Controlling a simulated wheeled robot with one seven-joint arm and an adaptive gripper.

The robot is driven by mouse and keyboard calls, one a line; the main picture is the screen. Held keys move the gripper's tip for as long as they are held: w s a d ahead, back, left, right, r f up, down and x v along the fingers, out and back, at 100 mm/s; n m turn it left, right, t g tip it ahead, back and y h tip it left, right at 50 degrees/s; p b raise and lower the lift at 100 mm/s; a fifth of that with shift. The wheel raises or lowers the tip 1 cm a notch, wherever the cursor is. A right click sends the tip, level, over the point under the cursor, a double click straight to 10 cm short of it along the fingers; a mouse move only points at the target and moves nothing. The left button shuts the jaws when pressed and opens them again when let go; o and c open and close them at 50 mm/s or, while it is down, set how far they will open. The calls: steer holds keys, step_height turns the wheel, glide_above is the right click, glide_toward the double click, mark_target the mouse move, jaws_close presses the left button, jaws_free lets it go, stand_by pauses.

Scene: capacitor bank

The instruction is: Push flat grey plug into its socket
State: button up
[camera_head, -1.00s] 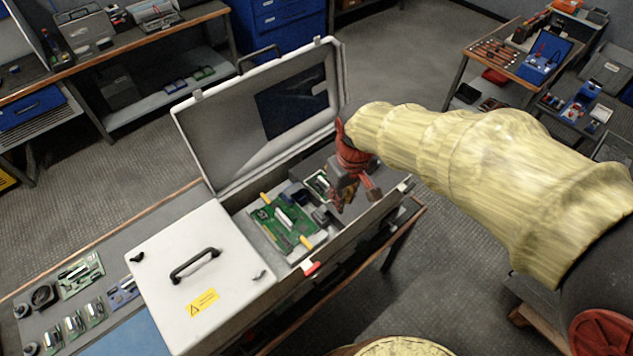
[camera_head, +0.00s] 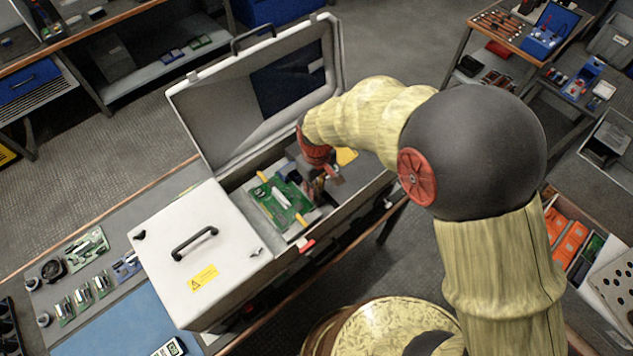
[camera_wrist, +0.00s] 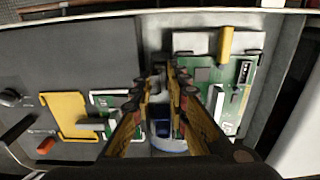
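My gripper (camera_head: 322,186) is inside the open case (camera_head: 222,205), just right of the green board (camera_head: 268,190). In the wrist view its two fingers (camera_wrist: 160,78) stand apart with a gap between them, and I see nothing clamped. A dark blue part (camera_wrist: 163,127) shows low between the fingers. A flat grey piece (camera_wrist: 92,124) lies by a small green board (camera_wrist: 108,99), left of the fingers; I cannot tell for sure that it is the plug. The larger green board (camera_wrist: 240,72) lies right of the fingers, with a white connector (camera_wrist: 217,103). The socket is not clearly identifiable.
The raised lid (camera_head: 215,115) stands behind my gripper, and the case's front wall (camera_head: 350,212) is close. A white cover with a black handle (camera_head: 194,243) closes the left part. A yellow plate (camera_wrist: 68,114) and a black knob (camera_wrist: 12,97) lie left in the wrist view.

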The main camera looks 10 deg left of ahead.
steer(key=shift+f, duration=0.2)
steer(key=shift+c, duration=0.6)
jaws_close()
